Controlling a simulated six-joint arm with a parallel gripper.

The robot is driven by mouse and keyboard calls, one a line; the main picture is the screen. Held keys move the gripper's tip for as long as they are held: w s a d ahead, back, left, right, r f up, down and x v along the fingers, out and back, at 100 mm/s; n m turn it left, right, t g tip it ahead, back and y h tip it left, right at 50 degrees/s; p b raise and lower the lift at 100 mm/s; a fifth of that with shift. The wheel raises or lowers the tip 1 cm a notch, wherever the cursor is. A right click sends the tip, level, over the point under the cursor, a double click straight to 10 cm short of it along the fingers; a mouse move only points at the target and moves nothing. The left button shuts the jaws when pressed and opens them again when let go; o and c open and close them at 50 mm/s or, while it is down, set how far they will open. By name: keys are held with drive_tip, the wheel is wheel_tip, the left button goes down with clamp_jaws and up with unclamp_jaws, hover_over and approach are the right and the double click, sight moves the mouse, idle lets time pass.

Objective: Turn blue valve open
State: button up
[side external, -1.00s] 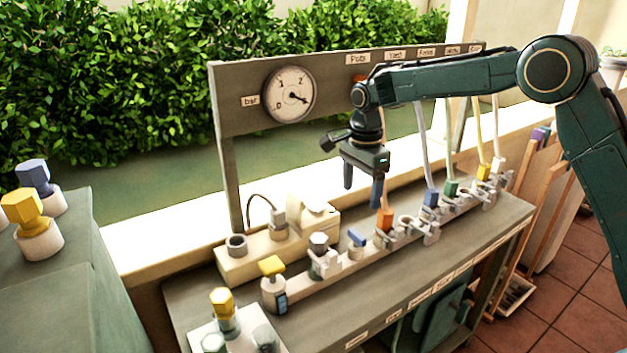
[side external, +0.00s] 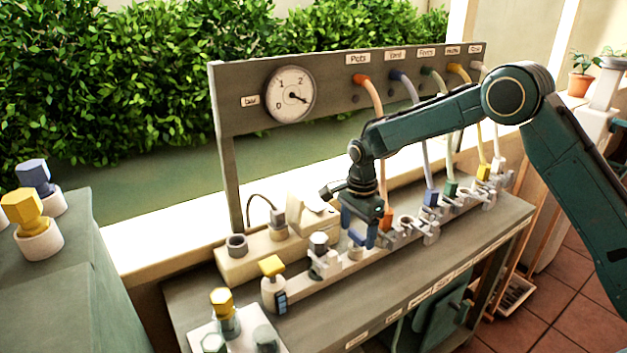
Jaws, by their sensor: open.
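The blue valve (side external: 356,239) is a small blue handle on a short white body, in the row of fittings on the bench. My gripper (side external: 359,233) is right over it, pointing down. The jaws are open, one finger to the left and one to the right of the handle. The fingers partly hide the handle, and I cannot tell whether they touch it. Another blue piece (side external: 430,198) sits farther right, at the lower end of a pale hose.
An orange fitting (side external: 387,218) stands close on the right of my gripper. A grey-topped fitting (side external: 319,243) and a yellow valve (side external: 272,266) stand to the left. A round pressure gauge (side external: 290,94) is on the back board. Hoses hang behind my arm.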

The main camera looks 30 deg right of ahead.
drive_tip(key=c, duration=1)
drive_tip(key=shift+n, duration=0.4)
drive_tip(key=n, duration=0.8)
drive_tip(key=shift+n, duration=0.4)
drive_tip(key=n, duration=0.4)
drive_tip(key=shift+n, duration=2.2)
